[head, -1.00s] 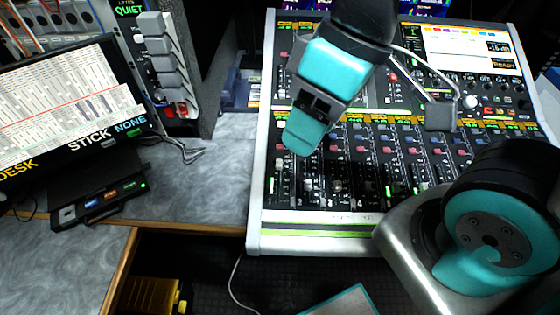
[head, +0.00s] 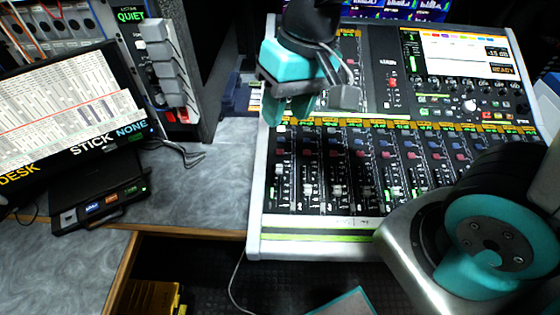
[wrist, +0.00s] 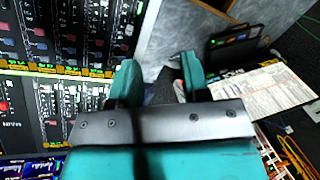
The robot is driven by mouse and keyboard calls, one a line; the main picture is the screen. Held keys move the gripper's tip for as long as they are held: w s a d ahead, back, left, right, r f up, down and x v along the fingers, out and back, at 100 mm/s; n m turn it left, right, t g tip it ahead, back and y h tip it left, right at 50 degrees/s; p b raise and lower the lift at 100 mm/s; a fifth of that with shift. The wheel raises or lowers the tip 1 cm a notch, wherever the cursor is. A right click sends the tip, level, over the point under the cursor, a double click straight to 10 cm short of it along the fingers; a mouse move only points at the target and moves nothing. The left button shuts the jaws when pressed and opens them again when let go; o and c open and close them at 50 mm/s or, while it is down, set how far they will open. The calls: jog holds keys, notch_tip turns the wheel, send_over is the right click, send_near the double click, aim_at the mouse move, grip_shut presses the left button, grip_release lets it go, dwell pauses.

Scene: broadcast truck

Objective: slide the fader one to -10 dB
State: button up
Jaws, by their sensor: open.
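The mixing console (head: 256,205) fills the centre and right of the head view. Fader one seems to be the leftmost channel strip, with a small pale cap (head: 281,168) about midway along its slot; its exact dB mark is too small to read. My gripper (head: 288,112) is open and empty above the console's upper left, beyond the fader row. Its two teal fingers point down, apart from the fader cap. In the wrist view the open fingers (wrist: 160,75) straddle the console's side edge and the grey desk; fader one's cap cannot be made out there.
A screen (head: 70,110) and a small black box (head: 100,208) stand on the grey desk at left. A rack with grey slanted keys (head: 168,65) is behind. The console's display (head: 455,50) is at upper right. Bare desk (head: 210,185) lies left of the console.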

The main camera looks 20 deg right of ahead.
aim_at(280, 165)
jog(key=w+d+f+m+h, duration=0.3)
jog(key=w+f+m, duration=0.45)
jog(key=w, duration=0.25)
jog(key=shift+n, duration=0.35)
jog(key=f+p, duration=0.1)
jog(key=f, duration=0.8)
jog(key=f+p, duration=0.1)
jog(key=f, duration=0.7)
jog(key=shift+s+f, duration=0.2)
jog(key=shift+f, duration=0.2)
jog(key=shift+c, duration=0.2)
grip_shut()
